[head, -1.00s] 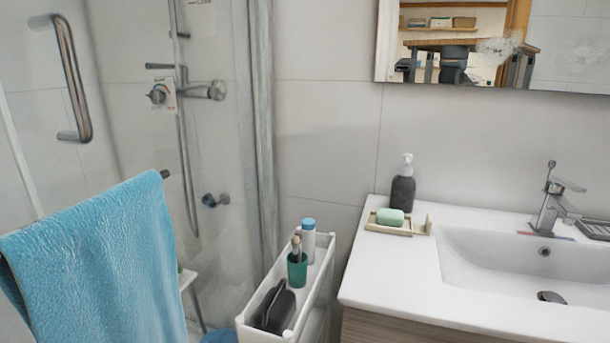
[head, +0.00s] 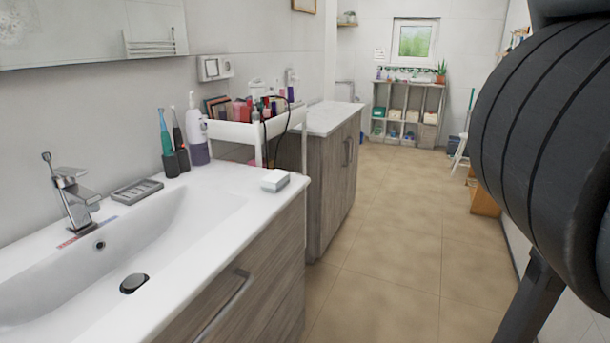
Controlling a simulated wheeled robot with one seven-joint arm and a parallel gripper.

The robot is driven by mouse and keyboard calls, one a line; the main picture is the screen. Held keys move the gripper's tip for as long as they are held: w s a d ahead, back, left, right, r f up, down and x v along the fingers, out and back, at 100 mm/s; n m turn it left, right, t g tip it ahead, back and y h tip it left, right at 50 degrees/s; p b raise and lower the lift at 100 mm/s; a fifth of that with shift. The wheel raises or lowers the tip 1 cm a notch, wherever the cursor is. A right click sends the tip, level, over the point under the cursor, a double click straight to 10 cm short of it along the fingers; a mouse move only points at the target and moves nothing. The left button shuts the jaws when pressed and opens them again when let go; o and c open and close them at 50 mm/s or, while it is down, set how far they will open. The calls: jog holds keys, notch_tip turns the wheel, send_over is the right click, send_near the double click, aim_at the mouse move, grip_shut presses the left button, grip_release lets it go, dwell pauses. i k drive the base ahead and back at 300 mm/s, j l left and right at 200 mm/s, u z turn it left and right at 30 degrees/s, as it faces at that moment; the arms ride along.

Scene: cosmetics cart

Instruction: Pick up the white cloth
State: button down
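I cannot make out a white cloth for sure in the head view. A small white block-like item (head: 275,180) lies on the front right corner of the sink counter (head: 235,178); I cannot tell whether it is a folded cloth or a box. A white cosmetics cart (head: 235,131) stands just past the sink, with several bottles and red and pink items (head: 240,109) on its top. Its lower part is mostly hidden by the sink cabinet. My gripper is not in view; only a dark ridged part of my arm fills the right edge.
A tap (head: 75,200), soap dish (head: 137,190) and toothbrushes (head: 170,145) stand on the sink's wall side. A second cabinet (head: 330,155) stands beyond the cart. A cubby shelf (head: 405,115) is at the far end. The tan floor (head: 395,225) is clear.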

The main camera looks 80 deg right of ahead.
aim_at(276, 180)
jog(key=i+j+z, duration=0.15)
jog(key=z, duration=0.7)
jog(key=k+l+z, duration=0.1)
jog(key=z, duration=0.15)
jog(key=l+z, duration=0.3)
jog(key=k+j, duration=0.05)
